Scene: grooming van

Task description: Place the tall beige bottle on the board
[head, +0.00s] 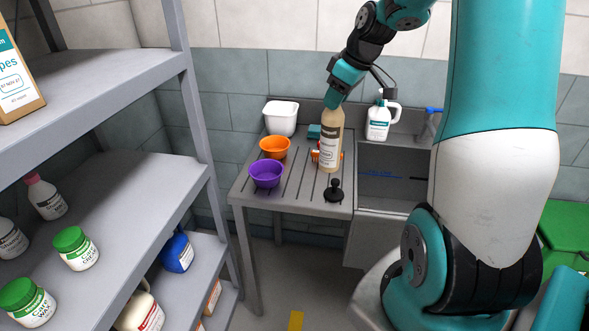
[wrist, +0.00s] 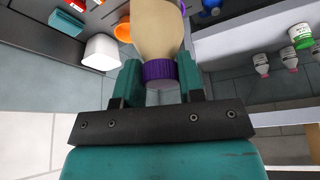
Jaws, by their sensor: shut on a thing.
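The tall beige bottle (head: 330,145) is upright over the ridged grey draining board (head: 301,196) beside the sink. I cannot tell whether its base touches the board. My gripper (head: 336,99) is at the bottle's top and shut on its neck. In the wrist view my gripper (wrist: 160,82) has one finger on each side of the purple cap (wrist: 159,70), with the beige body (wrist: 157,28) beyond it. The bottle hides part of the small things behind it.
On the board stand an orange bowl (head: 275,148), a purple bowl (head: 266,174), a white tub (head: 281,118) and a black plunger-like object (head: 333,191). A white jug (head: 379,121) stands behind the sink basin (head: 395,187). A grey shelf (head: 110,190) fills the left.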

